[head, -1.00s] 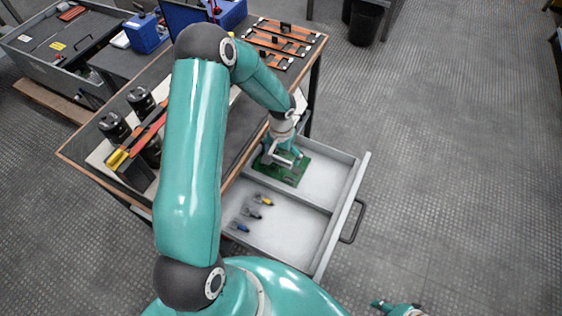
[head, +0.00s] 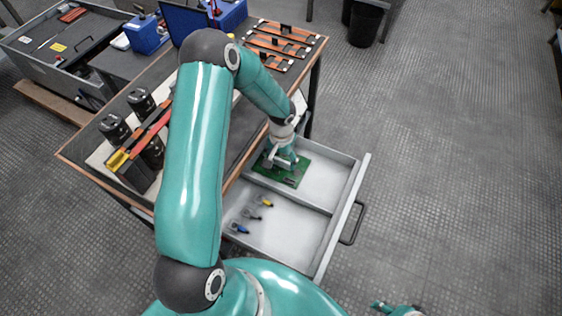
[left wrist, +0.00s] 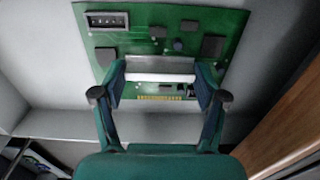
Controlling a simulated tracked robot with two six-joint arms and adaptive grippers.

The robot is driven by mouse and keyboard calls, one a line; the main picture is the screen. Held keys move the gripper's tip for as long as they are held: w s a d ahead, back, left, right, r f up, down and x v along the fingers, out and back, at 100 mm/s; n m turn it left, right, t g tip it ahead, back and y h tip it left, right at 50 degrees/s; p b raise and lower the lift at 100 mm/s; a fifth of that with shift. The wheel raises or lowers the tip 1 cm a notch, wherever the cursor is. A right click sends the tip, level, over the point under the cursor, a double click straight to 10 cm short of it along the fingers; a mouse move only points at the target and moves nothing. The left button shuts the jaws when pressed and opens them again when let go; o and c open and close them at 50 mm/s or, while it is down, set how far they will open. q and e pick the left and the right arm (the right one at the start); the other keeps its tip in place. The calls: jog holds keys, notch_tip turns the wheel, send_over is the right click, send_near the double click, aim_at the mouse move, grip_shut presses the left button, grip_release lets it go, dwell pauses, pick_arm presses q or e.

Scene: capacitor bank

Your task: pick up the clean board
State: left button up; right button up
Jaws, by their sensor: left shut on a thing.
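The clean board is a green circuit board (head: 293,174) in the far compartment of the open grey drawer. In the left wrist view the board (left wrist: 215,25) fills the upper middle, with dark chips and a gold edge strip. My left gripper (head: 281,163) is over the board; in the left wrist view its fingers (left wrist: 160,85) stand apart on either side of a pale bar-like part on the board, and it is shut on the board. The gripper hides part of the board in the head view. I cannot tell whether the board is lifted. My right gripper is not clearly shown.
The drawer (head: 292,240) has a divider; its near compartment holds small yellow, grey and blue-ended items (head: 252,214). Black cylinders (head: 115,127) and orange strips (head: 280,44) are on the bench (head: 75,152). The floor right of the drawer is clear.

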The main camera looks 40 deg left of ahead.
pick_arm(q)
jog(key=shift+r, duration=0.45)
jog(key=shift+w+d+b, duration=0.1)
jog(key=shift+d+b, duration=0.25)
jog(key=d, duration=0.1)
jog(key=w+d+b, duration=0.1)
jog(key=shift+d, duration=0.35)
jog(key=shift+w+d+r, duration=0.15)
jog(key=shift+d+r, duration=0.1)
jog(key=shift+r, duration=0.45)
notch_tip(320, 180, up, 13)
jog(key=shift+p, duration=0.3)
jog(key=shift+f, duration=0.15)
